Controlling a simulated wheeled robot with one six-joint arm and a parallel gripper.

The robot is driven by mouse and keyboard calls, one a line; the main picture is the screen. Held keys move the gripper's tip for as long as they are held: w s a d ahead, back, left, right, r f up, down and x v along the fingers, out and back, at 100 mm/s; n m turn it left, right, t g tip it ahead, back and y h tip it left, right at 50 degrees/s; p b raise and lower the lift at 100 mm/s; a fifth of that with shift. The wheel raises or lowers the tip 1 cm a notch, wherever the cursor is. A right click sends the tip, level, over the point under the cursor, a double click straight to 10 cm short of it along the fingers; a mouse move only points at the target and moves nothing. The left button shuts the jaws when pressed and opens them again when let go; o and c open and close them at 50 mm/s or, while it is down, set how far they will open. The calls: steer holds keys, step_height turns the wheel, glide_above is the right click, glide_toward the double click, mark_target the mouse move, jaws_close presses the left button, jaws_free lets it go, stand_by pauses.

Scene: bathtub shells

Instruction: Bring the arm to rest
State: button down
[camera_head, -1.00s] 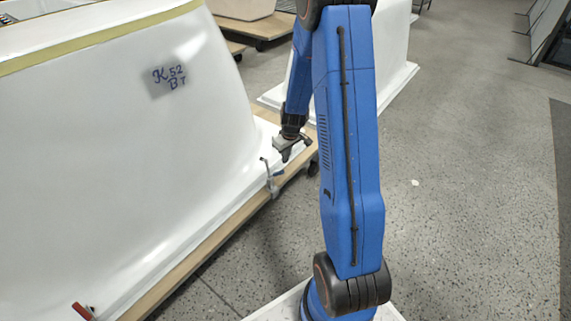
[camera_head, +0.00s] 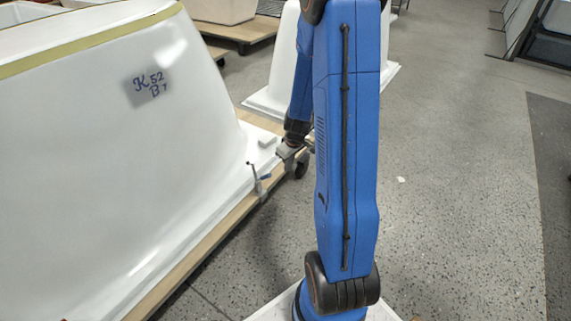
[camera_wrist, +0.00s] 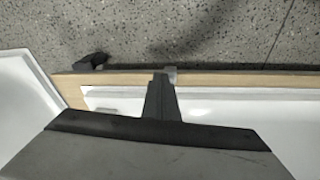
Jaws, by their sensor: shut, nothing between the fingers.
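My blue arm (camera_head: 345,150) stands upright in front of the head camera, its far link bent down behind it. My gripper (camera_head: 290,153) hangs low at the edge of the wooden board, partly hidden by the arm. In the wrist view, my gripper (camera_wrist: 161,82) shows its fingers together, with nothing between them, above the white rim and the wooden board (camera_wrist: 235,80). From these views I cannot tell whether it touches anything.
A large white tub shell (camera_head: 70,200) marked "K 52 BT" fills the left. A small metal clamp (camera_head: 257,180) stands on its board edge, left of my gripper. Another white shell (camera_head: 280,85) stands behind the arm. Speckled floor (camera_head: 450,200) at right is open.

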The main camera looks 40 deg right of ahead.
steer(key=s+a+r+t, duration=0.1)
steer(key=s+a+r, duration=0.3)
steer(key=a+r, duration=0.45)
steer(key=s+a+r, duration=0.4)
steer(key=a+r, duration=0.2)
steer(key=r, duration=0.6)
steer(key=s+a+r+m, duration=0.1)
steer(key=s+a+r, duration=0.2)
steer(key=s, duration=0.6)
steer(key=s+a+r+t, duration=0.1)
steer(key=s+a+r, duration=0.2)
steer(key=s+r, duration=0.3)
steer(key=s, duration=0.3)
steer(key=shift+a+r+m, duration=0.2)
steer(key=shift+a+m, duration=0.05)
steer(key=shift+m, duration=0.15)
